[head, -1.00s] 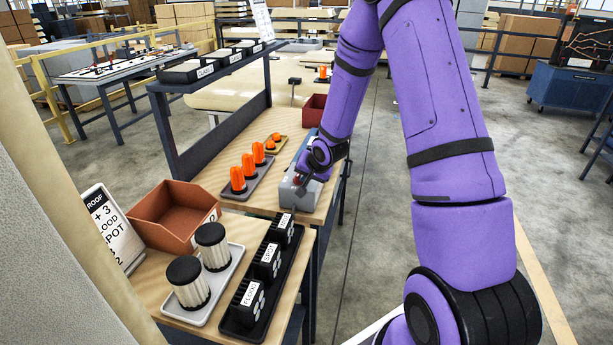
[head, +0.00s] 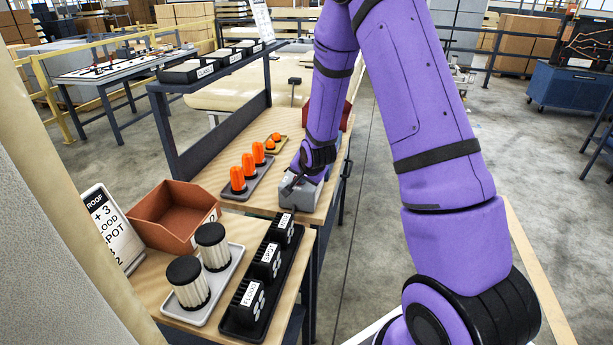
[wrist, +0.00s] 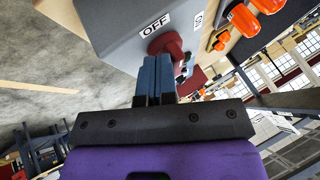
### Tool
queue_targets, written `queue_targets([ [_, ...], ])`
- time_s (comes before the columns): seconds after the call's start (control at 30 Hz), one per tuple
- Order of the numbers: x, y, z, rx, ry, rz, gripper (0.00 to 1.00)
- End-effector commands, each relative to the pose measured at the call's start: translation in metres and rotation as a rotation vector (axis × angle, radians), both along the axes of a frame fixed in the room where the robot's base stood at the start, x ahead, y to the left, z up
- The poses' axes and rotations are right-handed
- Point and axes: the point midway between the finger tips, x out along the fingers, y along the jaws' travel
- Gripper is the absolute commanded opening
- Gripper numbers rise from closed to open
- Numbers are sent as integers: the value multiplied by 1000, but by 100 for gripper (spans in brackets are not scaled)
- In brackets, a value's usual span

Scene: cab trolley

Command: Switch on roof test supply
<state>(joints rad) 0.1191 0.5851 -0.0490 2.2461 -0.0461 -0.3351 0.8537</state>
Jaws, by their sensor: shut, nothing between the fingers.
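The test supply is a grey box (head: 297,193) on the wooden bench, partly hidden by my arm in the head view. In the wrist view the grey box (wrist: 115,30) shows an OFF label (wrist: 156,25) and part of a second label (wrist: 198,19), cut by the edge of the box. A dark red knob or lever (wrist: 168,44) sits beside the OFF label. My gripper (wrist: 155,62) is shut and empty, its blue fingertips right at the red part. Whether they touch it I cannot tell. In the head view my gripper (head: 290,184) is at the box's top.
A tray of orange beacons (head: 250,172) stands left of the box. Nearer are a red-brown bin (head: 165,212), a grey tray with two round black-topped parts (head: 212,248), and a black tray of labelled blocks (head: 267,262). A shelf (head: 215,67) rises behind.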

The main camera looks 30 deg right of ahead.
Motion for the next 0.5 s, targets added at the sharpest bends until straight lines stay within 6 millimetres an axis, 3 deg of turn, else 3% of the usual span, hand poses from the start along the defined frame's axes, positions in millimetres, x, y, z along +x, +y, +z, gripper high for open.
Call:
queue_targets([
  [0.5, 4, 14, 0, -1, -1, -325, 0],
])
